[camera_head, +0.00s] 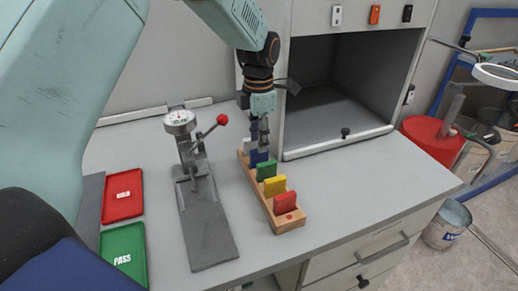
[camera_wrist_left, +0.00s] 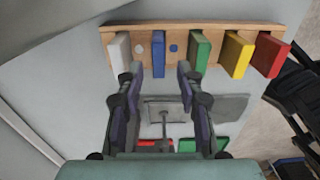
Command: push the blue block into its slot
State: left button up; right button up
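A wooden rack (camera_head: 262,199) on the bench holds a row of upright coloured blocks; it also shows in the left wrist view (camera_wrist_left: 222,27). The blue block (camera_head: 259,157) stands between the white and green blocks; in the left wrist view (camera_wrist_left: 158,53) it is beyond the fingertips, roughly centred between them. How deep it sits in the rack is unclear. My left gripper (camera_head: 261,141) is over the blue block's end of the rack and partly hides it. In the left wrist view its fingers (camera_wrist_left: 160,72) are apart with nothing between them. My right gripper is not in view.
A dial-gauge stand with a red knob (camera_head: 208,225) is left of the rack. Green (camera_head: 121,243) and red (camera_head: 123,210) trays lie farther left. Green (camera_head: 266,171), yellow (camera_head: 273,186) and red (camera_head: 285,202) blocks stand in the rack. An open cabinet (camera_head: 345,85) is behind to the right.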

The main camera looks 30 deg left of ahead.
pick_arm(q)
notch_tip(320, 180, up, 7)
dwell(0.3)
jog(key=shift+w+f, duration=0.1)
jog(key=shift+w, duration=0.05)
dwell(0.4)
